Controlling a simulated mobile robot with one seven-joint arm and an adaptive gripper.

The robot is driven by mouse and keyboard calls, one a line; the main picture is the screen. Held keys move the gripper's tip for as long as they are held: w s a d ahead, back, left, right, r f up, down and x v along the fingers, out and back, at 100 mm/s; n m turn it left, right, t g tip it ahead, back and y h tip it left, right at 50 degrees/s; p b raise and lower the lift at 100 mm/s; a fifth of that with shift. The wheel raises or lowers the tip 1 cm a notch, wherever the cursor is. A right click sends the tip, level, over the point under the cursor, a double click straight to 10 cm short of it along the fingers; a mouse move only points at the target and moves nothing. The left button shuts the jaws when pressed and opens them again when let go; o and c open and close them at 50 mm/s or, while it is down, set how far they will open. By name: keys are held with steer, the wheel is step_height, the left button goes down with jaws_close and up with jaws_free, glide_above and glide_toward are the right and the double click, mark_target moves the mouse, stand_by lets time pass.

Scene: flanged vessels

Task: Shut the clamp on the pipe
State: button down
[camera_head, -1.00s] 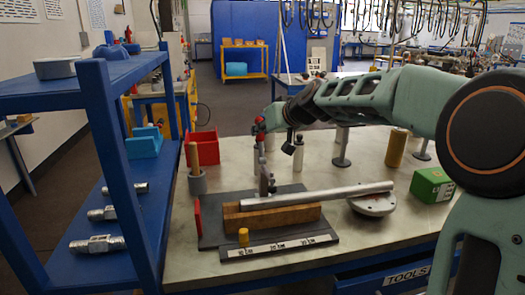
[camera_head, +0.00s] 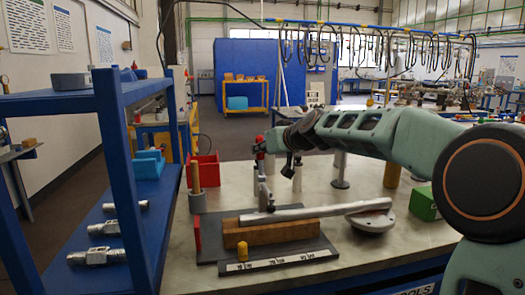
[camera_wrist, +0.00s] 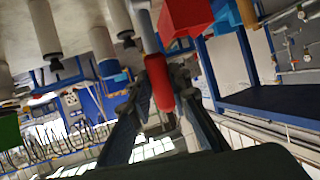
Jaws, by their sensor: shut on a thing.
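The pipe (camera_head: 310,213) is a pale grey tube lying along a wooden block (camera_head: 278,232) on a dark base plate. Its right end is over a round grey disc. The clamp (camera_head: 265,192) is a slim grey metal mechanism at the pipe's left end, with its lever standing roughly upright. Its red handle (camera_wrist: 160,84) shows between my fingers in the wrist view. My gripper (camera_wrist: 163,80) is shut on this handle. In the head view my gripper (camera_head: 266,146) is at the lever's top, above the pipe. The clamp's contact with the pipe is too small to judge.
A red bin (camera_head: 205,170) and a grey cup (camera_head: 197,200) with a wooden rod stand left of the clamp. A blue shelf (camera_head: 128,180) is further left. The round disc (camera_head: 371,220) and a green box (camera_head: 424,203) are to the right. The front right tabletop is clear.

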steer(key=c, duration=1.8)
jaws_free()
steer(key=shift+o, duration=0.2)
steer(key=v, duration=1.2)
steer(key=shift+c, duration=0.4)
